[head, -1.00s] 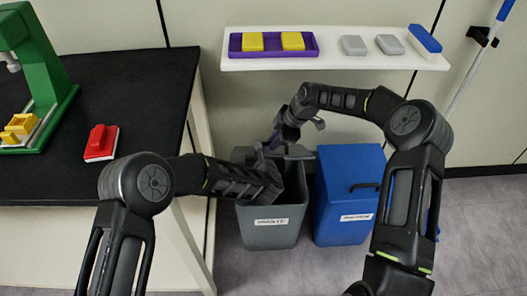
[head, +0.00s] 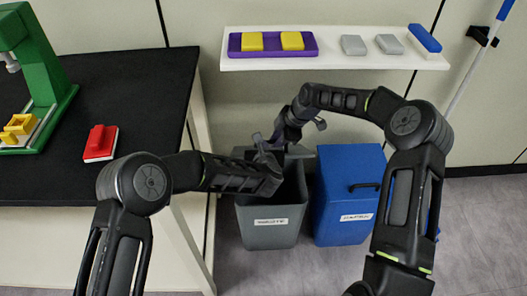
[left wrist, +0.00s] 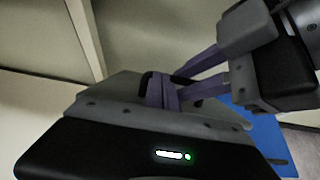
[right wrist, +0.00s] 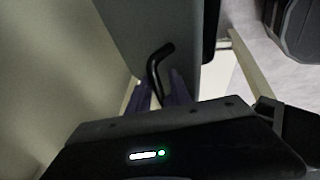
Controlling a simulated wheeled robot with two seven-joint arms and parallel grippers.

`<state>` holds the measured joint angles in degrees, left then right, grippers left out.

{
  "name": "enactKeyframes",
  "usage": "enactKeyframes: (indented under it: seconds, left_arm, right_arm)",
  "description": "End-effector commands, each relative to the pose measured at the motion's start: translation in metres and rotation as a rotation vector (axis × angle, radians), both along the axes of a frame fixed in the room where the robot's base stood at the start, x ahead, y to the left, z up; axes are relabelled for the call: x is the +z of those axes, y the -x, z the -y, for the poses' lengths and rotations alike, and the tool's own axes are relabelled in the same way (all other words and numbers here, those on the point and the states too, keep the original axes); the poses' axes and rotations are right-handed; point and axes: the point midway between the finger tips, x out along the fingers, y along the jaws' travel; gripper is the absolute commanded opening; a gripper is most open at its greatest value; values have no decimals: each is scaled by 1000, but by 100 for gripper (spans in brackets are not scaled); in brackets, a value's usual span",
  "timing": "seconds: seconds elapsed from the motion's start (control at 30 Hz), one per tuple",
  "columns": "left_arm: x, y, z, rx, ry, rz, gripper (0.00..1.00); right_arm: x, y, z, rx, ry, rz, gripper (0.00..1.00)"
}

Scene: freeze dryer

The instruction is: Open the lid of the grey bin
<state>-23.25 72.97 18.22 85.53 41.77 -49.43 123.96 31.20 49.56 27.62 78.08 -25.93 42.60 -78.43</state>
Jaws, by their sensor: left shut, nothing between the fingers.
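The grey bin (head: 268,224) stands on the floor beside the black-topped table. Its dark inside shows in the head view, and its lid is raised at the back. In the right wrist view the grey lid (right wrist: 140,30) carries a black curved handle (right wrist: 157,65). My right gripper (right wrist: 160,92) has its purple fingers at this handle, slightly apart. Whether they grip it is unclear. My left gripper (left wrist: 164,92) is shut and empty, close to the raised lid and to the right gripper's fingers. In the head view both hands meet above the bin and partly hide its lid.
A blue bin (head: 345,225) with a closed lid stands just right of the grey one. A white shelf (head: 330,63) with a purple tray (head: 272,52) hangs above.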

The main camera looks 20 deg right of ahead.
Motion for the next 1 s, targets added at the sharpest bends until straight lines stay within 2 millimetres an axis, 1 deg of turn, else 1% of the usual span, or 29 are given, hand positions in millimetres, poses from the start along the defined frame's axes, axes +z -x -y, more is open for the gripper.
enactKeyframes:
  seconds: [0.03, 0.07, 0.53, 0.67, 0.77, 0.87, 1.0]
  left_arm:
    - [-3, 1, 0, -2, -1, -5, 0]
    - [-3, 1, 0, -2, -1, -6, 0]
    - [-5, 2, 0, -3, -2, -9, 0]
    - [-5, 2, 0, -3, -2, -9, 0]
    - [-5, 2, 0, -3, -2, -9, 0]
    - [-5, 2, 0, -3, -2, -10, 0]
    - [-6, 2, 0, -3, -2, -10, 0]
  right_arm:
    - [0, 1, -2, 2, -2, -2, 33]
    - [0, 1, -2, 3, -3, -2, 34]
    - [1, 0, -6, 6, -8, -2, 34]
    - [5, 1, -4, 5, -6, 0, 34]
    - [13, 3, -1, 5, -6, 1, 34]
    - [27, 7, 4, 3, -5, 2, 34]
    - [53, 15, 15, 2, -4, 4, 34]
